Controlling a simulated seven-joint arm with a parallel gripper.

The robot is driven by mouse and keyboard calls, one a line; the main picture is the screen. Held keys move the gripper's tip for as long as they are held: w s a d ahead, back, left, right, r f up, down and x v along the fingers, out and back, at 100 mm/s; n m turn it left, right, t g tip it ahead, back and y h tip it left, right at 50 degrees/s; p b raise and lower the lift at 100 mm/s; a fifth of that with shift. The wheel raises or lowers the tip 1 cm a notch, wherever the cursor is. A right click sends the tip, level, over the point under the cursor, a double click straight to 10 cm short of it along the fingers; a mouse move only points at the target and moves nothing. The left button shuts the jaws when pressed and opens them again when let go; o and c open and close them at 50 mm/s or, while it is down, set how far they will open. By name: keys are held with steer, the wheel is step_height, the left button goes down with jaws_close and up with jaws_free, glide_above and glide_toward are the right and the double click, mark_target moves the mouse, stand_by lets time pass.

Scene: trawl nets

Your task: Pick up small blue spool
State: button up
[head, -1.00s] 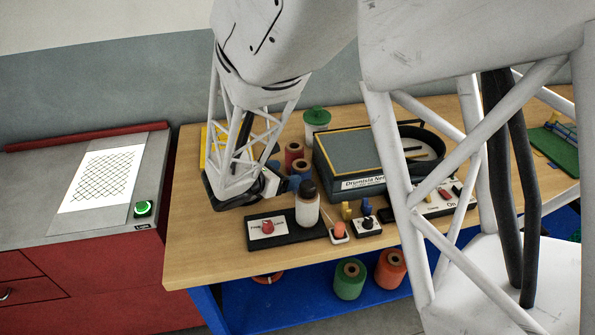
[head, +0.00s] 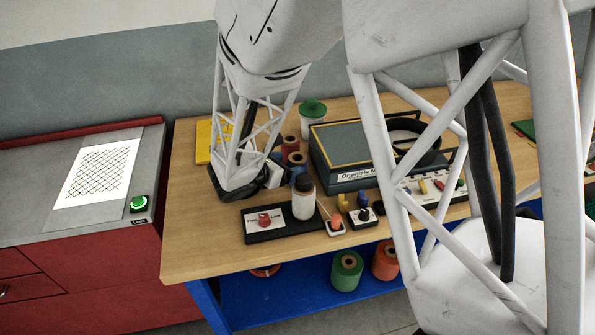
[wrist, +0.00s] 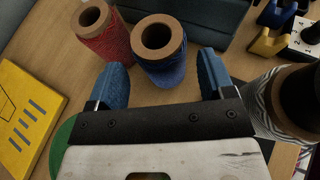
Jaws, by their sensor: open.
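The small blue spool (wrist: 168,72) stands upright on the wooden table in the wrist view, its brown core end facing up. My gripper (wrist: 162,82) is open, with one blue-padded finger on each side of the near part of the spool. The pads look apart from it, with nothing held. A red spool (wrist: 110,45) stands close beside it on the left. In the head view my gripper (head: 286,170) is low over the table by the spools, and the blue spool is largely hidden there.
A yellow card (wrist: 22,115) lies left.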

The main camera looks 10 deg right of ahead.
mark_target(298, 163)
steer(key=shift+d, duration=0.1)
steer(key=shift+x, duration=2.55)
steer(key=shift+f, duration=0.15)
steer(key=c, duration=0.7)
step_height(298, 163, up, 18)
